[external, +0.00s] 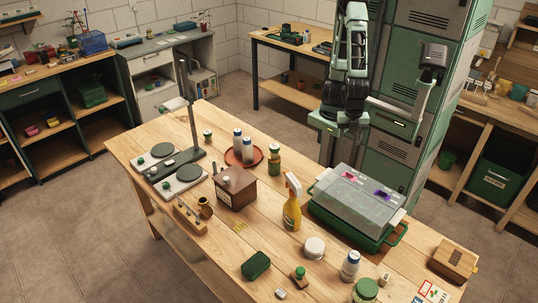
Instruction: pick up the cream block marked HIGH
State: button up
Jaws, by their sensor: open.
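Two small pale blocks lie near the front edge of the wooden table. One pale block (281,293) is left of a small green-topped item. The other, a cream block (384,278), stands right of a white bottle and behind a green-lidded jar. Any lettering on them is too small to read, so I cannot tell which is marked HIGH. My gripper (350,133) hangs at the far side of the table, behind the clear-lidded green tray and well away from both blocks. It is open; its fingertips are small and dark in this view.
The green tray (378,238) with a clear lid stands between my gripper and the pale blocks. A yellow spray bottle (291,212), white tub (314,248), white bottle (350,265), green jar (366,291) and wooden box (453,261) crowd the table's right half.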

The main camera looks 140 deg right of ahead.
jog(key=w+a+f+m+p, duration=0.1)
jog(key=w+a+m, duration=0.2)
jog(key=w+a, duration=0.3)
jog(key=w+a+f+m, duration=0.1)
jog(key=w+a+m, duration=0.2)
jog(key=w+a, duration=0.3)
jog(key=w+a+f+m+p, duration=0.1)
jog(key=w+a+m, duration=0.3)
jog(key=w+a, duration=0.3)
jog(key=shift+t+p, duration=0.35)
jog(key=shift+t, duration=0.05)
jog(key=w+a+f+m+t+h, duration=0.1)
jog(key=w+a+f+m+t, duration=0.1)
jog(key=w+a, duration=0.3)
jog(key=n+t+h, duration=0.2)
jog(key=t, duration=0.7)
send_near(386, 275)
jog(key=shift+w+d, duration=0.15)
jog(key=shift+w, duration=0.25)
jog(key=shift+s+f, duration=0.15)
jog(key=shift+a+p+x, duration=0.2)
jog(key=shift+p+x, duration=1)
jog(key=shift+x, duration=2.45)
